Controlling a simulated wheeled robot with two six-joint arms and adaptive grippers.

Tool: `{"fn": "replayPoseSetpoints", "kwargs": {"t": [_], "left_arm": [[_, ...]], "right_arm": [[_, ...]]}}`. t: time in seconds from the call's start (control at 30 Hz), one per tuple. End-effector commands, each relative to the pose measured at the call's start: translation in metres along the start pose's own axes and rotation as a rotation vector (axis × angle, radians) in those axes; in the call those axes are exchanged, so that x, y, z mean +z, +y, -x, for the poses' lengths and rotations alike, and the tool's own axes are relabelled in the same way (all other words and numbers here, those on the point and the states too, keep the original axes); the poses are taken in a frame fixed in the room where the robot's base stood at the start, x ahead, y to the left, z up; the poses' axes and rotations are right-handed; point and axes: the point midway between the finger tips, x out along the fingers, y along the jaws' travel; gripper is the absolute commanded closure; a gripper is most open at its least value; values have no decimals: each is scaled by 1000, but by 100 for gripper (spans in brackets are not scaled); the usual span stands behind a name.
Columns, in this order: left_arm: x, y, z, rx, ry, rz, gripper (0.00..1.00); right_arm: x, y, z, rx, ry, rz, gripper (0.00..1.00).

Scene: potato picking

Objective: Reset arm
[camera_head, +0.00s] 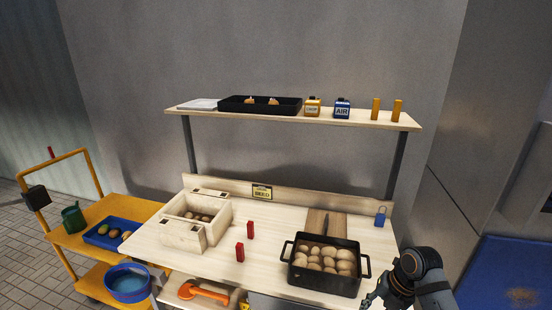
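My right gripper (371,299) is at the bottom right, just off the front right corner of the wooden workbench. Its fingers are small, dark and partly cut off by the frame edge, so I cannot tell whether they are open. No potato shows in it. My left gripper is not in view. A black pot (322,284) with two handles stands at the bench's front right and holds several potatoes (329,262). A pale wooden box (181,238) at the bench's left holds several more potatoes (200,216).
The workbench (215,265) has two red blocks (240,252) in the middle, a cutting board (327,222) and a blue padlock-shaped item (380,216). A shelf (360,122) above carries a black tray (260,112). A yellow cart (72,242) stands left.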

Motion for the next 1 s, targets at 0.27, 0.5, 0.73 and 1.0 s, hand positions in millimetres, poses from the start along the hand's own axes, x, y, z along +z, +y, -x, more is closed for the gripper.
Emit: {"fn": "replayPoseSetpoints", "kwargs": {"t": [0.27, 0.5, 0.73, 1.0], "left_arm": [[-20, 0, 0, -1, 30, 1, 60], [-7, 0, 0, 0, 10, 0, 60], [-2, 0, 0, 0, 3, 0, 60], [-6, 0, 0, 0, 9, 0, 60]], "right_arm": [[12, -31, -84, 3, -31, -488, 66], [-5, -98, -198, -19, -115, -1107, 66], [-108, -217, -334, -15, -300, -1871, 66], [-262, -303, -399, 88, -403, -2431, 66]]}}
